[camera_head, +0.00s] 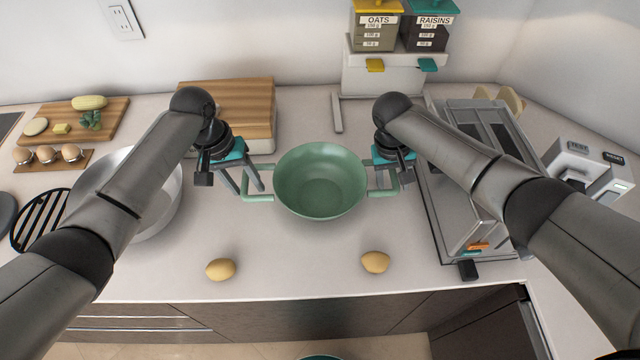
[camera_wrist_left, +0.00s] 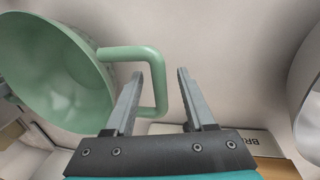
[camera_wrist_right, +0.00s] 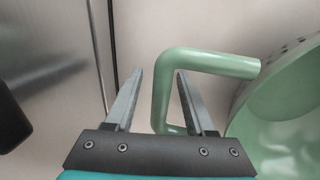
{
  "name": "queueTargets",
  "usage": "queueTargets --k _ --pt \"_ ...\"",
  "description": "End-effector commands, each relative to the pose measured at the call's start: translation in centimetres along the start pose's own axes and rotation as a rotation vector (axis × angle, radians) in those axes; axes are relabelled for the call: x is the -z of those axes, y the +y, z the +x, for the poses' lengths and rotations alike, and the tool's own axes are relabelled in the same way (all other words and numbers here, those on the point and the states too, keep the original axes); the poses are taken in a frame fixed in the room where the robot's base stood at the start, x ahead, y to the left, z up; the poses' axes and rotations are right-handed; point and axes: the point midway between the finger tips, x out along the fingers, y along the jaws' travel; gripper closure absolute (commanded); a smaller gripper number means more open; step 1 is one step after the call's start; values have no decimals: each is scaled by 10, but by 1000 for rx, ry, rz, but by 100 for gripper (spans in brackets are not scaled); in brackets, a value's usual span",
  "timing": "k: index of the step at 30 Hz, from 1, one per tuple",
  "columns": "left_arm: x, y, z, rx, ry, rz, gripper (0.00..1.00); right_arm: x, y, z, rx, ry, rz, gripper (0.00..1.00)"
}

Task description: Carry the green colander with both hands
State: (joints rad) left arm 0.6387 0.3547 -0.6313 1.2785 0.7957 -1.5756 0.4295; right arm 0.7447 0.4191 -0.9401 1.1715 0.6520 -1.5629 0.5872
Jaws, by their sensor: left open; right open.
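The green colander (camera_head: 320,183) stands upright on the counter, with a loop handle on its left (camera_head: 258,197) and one on its right (camera_head: 383,192). My left gripper (camera_head: 252,188) is open at the left handle. In the left wrist view the handle's outer bar (camera_wrist_left: 159,85) lies between the two fingers (camera_wrist_left: 158,85). My right gripper (camera_head: 387,184) is open at the right handle. In the right wrist view that handle's outer bar (camera_wrist_right: 161,95) lies between the open fingers (camera_wrist_right: 160,85). The colander bowl also shows in both wrist views.
A wooden board (camera_head: 235,100) is behind my left gripper, and a steel bowl (camera_head: 160,205) is left. A grey appliance (camera_head: 490,160) stands close on the right. Two potatoes (camera_head: 220,269) (camera_head: 375,262) lie in front. A dispenser with oats and raisins (camera_head: 385,70) stands behind.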

Motion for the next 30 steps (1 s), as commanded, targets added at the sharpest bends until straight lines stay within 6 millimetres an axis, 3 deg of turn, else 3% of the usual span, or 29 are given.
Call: queueTargets --k 3,17,30 --pt "0 0 0 0 -1 0 46 0 0 0 0 0 0 46" --pt "0 0 0 -1 0 0 98 0 0 -1 0 0 0 98" --pt "0 0 0 -1 0 0 100 0 0 -1 0 0 0 100"
